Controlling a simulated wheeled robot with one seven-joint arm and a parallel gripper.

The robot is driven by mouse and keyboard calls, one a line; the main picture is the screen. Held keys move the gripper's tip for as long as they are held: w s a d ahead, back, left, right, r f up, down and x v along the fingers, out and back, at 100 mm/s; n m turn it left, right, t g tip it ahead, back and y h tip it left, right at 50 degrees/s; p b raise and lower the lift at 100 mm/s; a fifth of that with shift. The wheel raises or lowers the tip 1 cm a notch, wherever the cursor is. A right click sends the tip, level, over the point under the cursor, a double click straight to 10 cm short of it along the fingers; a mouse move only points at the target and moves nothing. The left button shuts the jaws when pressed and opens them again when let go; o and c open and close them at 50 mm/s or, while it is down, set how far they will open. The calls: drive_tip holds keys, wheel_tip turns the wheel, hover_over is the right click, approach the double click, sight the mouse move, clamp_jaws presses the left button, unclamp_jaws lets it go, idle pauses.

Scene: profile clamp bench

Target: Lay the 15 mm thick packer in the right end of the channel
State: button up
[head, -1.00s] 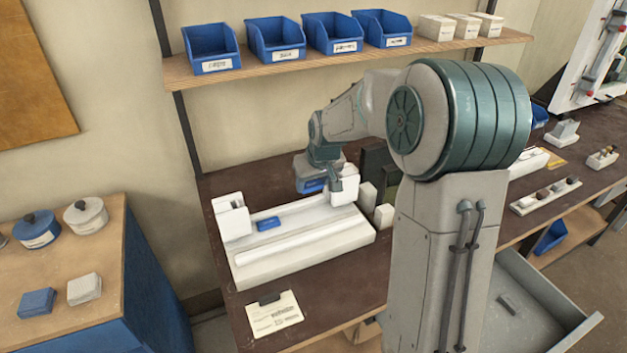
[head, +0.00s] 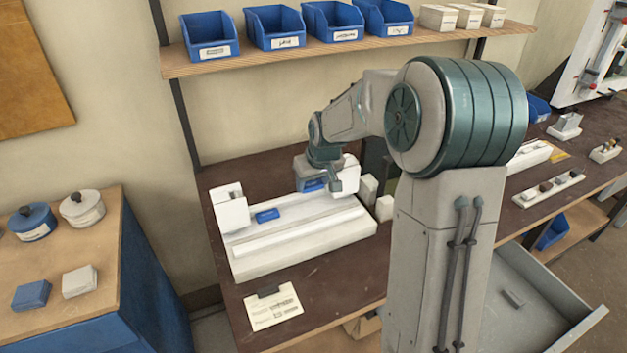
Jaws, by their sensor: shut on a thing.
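The white clamp fixture with its long channel (head: 300,236) lies on the dark bench, with an upright white block (head: 231,208) at its left end and another (head: 349,176) at its right end. A blue packer (head: 267,215) lies toward the left end of the fixture. My gripper (head: 318,186) is over the right end, beside the right block, and is shut on a blue piece (head: 313,185). The gripper partly hides this piece, and its thickness cannot be read. I cannot tell whether it touches the fixture.
Two small pale blocks (head: 368,188) (head: 384,208) stand just right of the fixture. A paper card (head: 272,306) lies in front of it. Blue bins (head: 209,36) stand on the shelf above. My arm hides part of the bench to the right.

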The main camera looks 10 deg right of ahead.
sight(315, 189)
drive_tip(key=shift+f+b, duration=1.2)
drive_tip(key=shift+f, duration=0.4)
drive_tip(key=o, duration=1)
drive_tip(key=shift+a, duration=0.1)
drive_tip(key=shift+o, duration=0.2)
drive_tip(key=shift+r, duration=0.1)
drive_tip(key=shift+d, duration=0.25)
drive_tip(key=shift+r, duration=0.15)
drive_tip(key=shift+w+r+p, duration=0.1)
drive_tip(key=shift+r+p, duration=0.1)
drive_tip(key=shift+p, duration=0.15)
drive_tip(key=shift+r+p, duration=1.8)
drive_tip(key=shift+r, duration=0.95)
drive_tip(key=shift+d+r+p, duration=0.25)
drive_tip(key=shift+r+p, duration=0.15)
drive_tip(key=shift+r, duration=0.2)
drive_tip(key=shift+a+r, duration=0.3)
drive_tip(key=shift+a, duration=0.05)
